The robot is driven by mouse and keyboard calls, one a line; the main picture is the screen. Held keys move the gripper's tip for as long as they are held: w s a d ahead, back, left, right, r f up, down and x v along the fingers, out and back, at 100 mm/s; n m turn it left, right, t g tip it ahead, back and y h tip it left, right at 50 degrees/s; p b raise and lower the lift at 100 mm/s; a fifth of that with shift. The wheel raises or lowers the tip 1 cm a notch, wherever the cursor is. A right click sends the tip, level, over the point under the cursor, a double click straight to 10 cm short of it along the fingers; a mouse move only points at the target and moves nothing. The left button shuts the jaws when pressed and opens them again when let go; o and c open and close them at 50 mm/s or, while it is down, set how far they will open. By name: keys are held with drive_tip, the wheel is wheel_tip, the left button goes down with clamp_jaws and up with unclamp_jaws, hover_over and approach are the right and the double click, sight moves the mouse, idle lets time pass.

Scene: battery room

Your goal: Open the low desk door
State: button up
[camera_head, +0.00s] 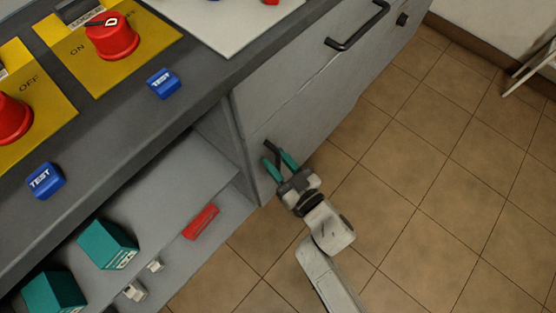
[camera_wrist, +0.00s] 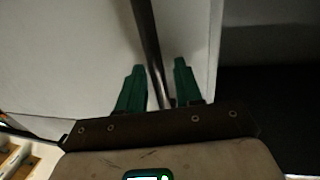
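The low desk door (camera_head: 312,112) is a grey front panel below a drawer with a long black handle. It looks flush with the desk front. Its own dark bar handle (camera_head: 271,150) sits near the door's left edge. My gripper (camera_head: 279,160) is at that handle, with one teal finger on each side of it. In the wrist view the dark handle (camera_wrist: 147,40) runs down between the two fingertips (camera_wrist: 158,66), with visible gaps beside it. The fingers are apart and not closed on it. The handle's lower end is hidden by my gripper.
Left of the door is an open shelf (camera_head: 175,185) with teal boxes (camera_head: 108,246) and a red item (camera_head: 201,221). The desktop above holds red switches (camera_head: 111,38) and blue TEST blocks (camera_head: 163,83). The tiled floor (camera_head: 430,170) to the right is clear.

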clamp_jaws()
idle(0.5)
